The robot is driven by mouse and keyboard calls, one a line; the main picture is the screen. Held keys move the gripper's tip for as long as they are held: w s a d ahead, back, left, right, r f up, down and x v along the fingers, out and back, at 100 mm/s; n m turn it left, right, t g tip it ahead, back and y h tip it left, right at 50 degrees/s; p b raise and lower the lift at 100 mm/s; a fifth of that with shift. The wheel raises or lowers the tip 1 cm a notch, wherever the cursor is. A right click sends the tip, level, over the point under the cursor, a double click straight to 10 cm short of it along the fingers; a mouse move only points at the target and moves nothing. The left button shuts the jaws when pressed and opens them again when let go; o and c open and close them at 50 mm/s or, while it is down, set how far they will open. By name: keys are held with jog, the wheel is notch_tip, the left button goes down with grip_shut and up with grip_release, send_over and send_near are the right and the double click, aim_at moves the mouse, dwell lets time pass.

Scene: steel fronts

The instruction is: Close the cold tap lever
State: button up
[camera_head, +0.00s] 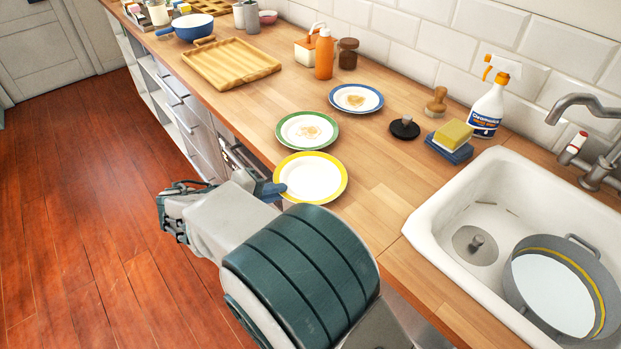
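A grey metal tap (597,165) stands behind the sink at the right edge, its spout reaching left and part of it cut off by the frame. A white lever (574,146) with a red mark sits on the left side of the tap. A blue-marked cold lever is not visible; it may be outside the frame. My gripper (170,212) is at the left end of my arm, beyond the counter's front edge over the floor, far from the tap. Its fingers are small and dark, and their opening is unclear.
The white sink (425,222) holds a grey pot (592,262). A spray bottle (488,108), sponge (453,134) and black stopper (404,128) stand left of the tap. Yellow-, green- and blue-rimmed plates (338,172) lie along the counter. Bare wood (385,200) lies between plates and sink.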

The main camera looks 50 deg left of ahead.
jog(key=shift+r, duration=0.1)
grip_shut()
jog(key=w+d+r+b, duration=0.2)
jog(key=w+d+r, duration=0.5)
jog(key=r, duration=0.4)
jog(key=shift+w+d, duration=0.4)
jog(key=shift+d, duration=0.5)
